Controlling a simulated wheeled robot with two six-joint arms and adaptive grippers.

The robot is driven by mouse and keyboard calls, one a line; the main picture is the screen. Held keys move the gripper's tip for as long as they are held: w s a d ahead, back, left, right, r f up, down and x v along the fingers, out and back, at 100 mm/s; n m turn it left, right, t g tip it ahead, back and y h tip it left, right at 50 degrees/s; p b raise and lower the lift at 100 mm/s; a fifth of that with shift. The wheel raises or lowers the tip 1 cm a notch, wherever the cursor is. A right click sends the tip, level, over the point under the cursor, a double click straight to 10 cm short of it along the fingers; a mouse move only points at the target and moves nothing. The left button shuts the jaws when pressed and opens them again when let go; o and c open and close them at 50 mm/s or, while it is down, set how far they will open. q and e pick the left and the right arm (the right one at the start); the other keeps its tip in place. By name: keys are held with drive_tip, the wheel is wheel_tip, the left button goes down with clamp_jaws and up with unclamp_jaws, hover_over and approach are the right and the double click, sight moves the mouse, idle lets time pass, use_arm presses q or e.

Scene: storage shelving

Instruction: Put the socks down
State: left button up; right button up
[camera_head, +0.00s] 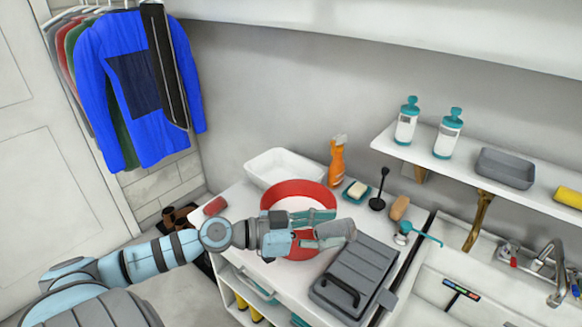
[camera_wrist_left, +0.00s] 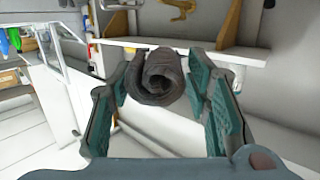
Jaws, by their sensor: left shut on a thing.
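The socks (camera_head: 337,231) are a rolled dark grey bundle held at the tip of my left gripper (camera_head: 318,229). In the left wrist view the rolled end of the socks (camera_wrist_left: 157,78) shows as a spiral between the two teal-lined fingers of the left gripper (camera_wrist_left: 160,92). The left gripper is shut on the socks. In the head view it is in front of the red round basin (camera_head: 272,196) and hides part of it, with the socks near the grey case. Their height above the counter is hard to tell. My right gripper is not in view.
The white counter (camera_head: 236,220) holds a white tub (camera_head: 270,165), an orange spray bottle (camera_head: 337,160), a soap dish (camera_head: 356,191), a black brush (camera_head: 380,190) and a grey case (camera_head: 352,277). A wall shelf (camera_head: 480,167) and a sink stand at right. Clothes hang at left.

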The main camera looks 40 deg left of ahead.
use_arm(q)
drive_tip(key=w+a+n+t+y+p, duration=0.15)
drive_tip(key=w+a+n+y, duration=0.3)
drive_tip(key=a, duration=0.45)
drive_tip(key=w+a+n+t+y+p, duration=0.1)
drive_tip(key=w+a+n+t+y, duration=0.15)
drive_tip(key=w+a+y, duration=0.45)
wheel_tip(320, 180, down, 9)
drive_tip(key=s+a+h+b, duration=0.1)
drive_tip(key=b, duration=0.8)
drive_tip(key=shift+a+f+g+h, duration=0.15)
drive_tip(key=shift+g+h, duration=0.15)
drive_tip(key=shift+h, duration=0.05)
drive_tip(key=o, duration=1.2)
wheel_tip(320, 180, up, 7)
drive_tip(key=p, duration=0.6)
